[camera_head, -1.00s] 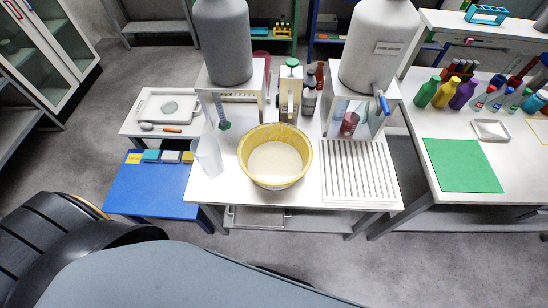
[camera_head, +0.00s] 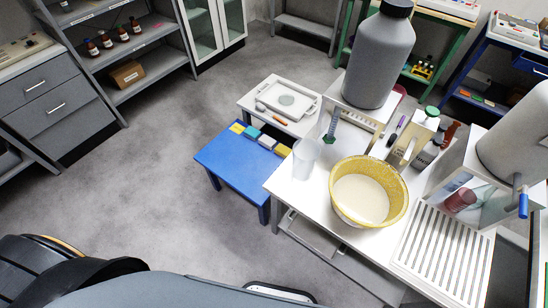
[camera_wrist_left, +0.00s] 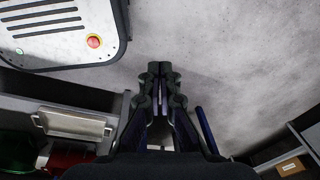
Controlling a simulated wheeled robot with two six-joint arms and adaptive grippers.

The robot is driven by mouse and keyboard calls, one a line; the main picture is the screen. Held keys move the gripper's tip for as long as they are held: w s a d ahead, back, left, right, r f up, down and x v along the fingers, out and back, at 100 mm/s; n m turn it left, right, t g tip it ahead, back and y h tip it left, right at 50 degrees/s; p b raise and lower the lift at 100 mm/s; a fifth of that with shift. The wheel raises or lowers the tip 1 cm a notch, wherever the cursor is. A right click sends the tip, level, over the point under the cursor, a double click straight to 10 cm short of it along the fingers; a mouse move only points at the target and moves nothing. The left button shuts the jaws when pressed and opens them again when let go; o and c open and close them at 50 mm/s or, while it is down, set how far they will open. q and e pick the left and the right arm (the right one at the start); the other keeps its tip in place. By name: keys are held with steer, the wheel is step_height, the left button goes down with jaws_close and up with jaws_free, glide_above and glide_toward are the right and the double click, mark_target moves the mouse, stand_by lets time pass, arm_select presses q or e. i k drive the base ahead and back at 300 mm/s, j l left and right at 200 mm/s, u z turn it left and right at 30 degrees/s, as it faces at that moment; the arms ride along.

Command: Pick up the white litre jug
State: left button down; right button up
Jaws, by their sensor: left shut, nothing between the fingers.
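The white litre jug (camera_head: 306,158) is a pale, translucent, upright vessel. It stands at the left end of the white bench (camera_head: 318,208), left of a yellow basin (camera_head: 345,210) in the head view. My left gripper (camera_wrist_left: 160,70) shows only in the left wrist view, with its dark fingers together and empty over the grey floor. The jug cannot be made out in that view. My right gripper is in neither view.
A low blue table (camera_head: 228,168) stands left of the bench, with coloured blocks on it. Behind it is a small white table (camera_head: 252,101) with a tray (camera_head: 270,92). A grey bottle (camera_head: 376,65) stands raised behind the basin. Open floor lies to the left.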

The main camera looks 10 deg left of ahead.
mark_target(306, 152)
steer(key=z, duration=1.75)
steer(key=u, duration=1.75)
steer(key=j+z, duration=0.2)
steer(key=j, duration=1.1)
steer(key=k+j+z, duration=0.2)
steer(key=j, duration=1.1)
steer(key=i, duration=0.1)
